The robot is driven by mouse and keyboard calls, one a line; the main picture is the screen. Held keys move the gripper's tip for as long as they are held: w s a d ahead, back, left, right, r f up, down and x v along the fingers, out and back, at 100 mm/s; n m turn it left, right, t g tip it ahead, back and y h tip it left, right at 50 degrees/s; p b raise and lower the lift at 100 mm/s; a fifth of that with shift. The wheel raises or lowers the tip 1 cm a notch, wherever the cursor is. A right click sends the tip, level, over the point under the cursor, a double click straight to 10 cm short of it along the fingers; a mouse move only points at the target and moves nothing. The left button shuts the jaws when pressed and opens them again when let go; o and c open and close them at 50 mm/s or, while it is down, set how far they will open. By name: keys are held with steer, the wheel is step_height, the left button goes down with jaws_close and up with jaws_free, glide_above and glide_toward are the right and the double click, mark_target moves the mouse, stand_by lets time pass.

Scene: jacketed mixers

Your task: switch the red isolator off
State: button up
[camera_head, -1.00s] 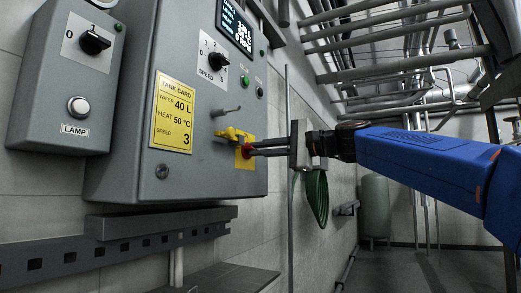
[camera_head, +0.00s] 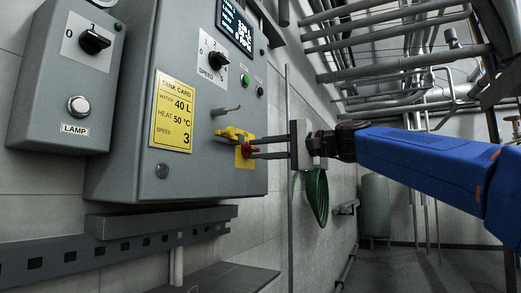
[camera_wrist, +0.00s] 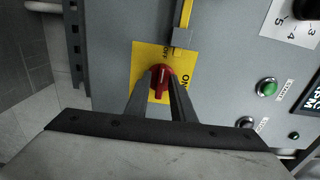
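The red isolator (camera_head: 246,150) is a rotary knob on a yellow plate (camera_head: 243,163), low on the right of the big grey panel. In the wrist view the red isolator (camera_wrist: 162,78) stands with its pale mark towards the word OFF on the yellow plate (camera_wrist: 145,57). ON is at the plate's right side there. My gripper (camera_head: 252,148) reaches it from the right. In the wrist view my gripper (camera_wrist: 161,84) has one finger on either side of the knob, with the fingers apart. Whether they touch it is hard to tell.
A yellow lever (camera_head: 232,133) sits just above the isolator, close to my fingers. A speed dial (camera_head: 214,58), green button (camera_head: 245,79) and tank card (camera_head: 172,112) are on the same panel. A lamp box (camera_head: 72,75) is at left. A green hose (camera_head: 317,195) hangs behind my gripper.

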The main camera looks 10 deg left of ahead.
stand_by(0.3)
steer(key=v, duration=1.7)
steer(key=shift+d, duration=0.2)
steer(key=shift+s, duration=0.1)
steer(key=s+d+f+n+h, duration=0.1)
steer(key=s+d+f+h, duration=0.4)
steer(key=f, duration=1.5)
steer(key=s+d+f+n+g+h, duration=0.1)
steer(key=s+d+f+h, duration=0.5)
steer(key=f, duration=1.5)
steer(key=s+d+f+n+h, duration=0.1)
steer(key=s+d+f+h, duration=0.5)
steer(key=s+d+f, duration=0.5)
steer(key=s+f, duration=0.5)
steer(key=f, duration=0.4)
steer(key=shift+d+f+n, duration=0.15)
steer(key=shift+f+n, duration=0.1)
steer(key=shift+n, duration=0.15)
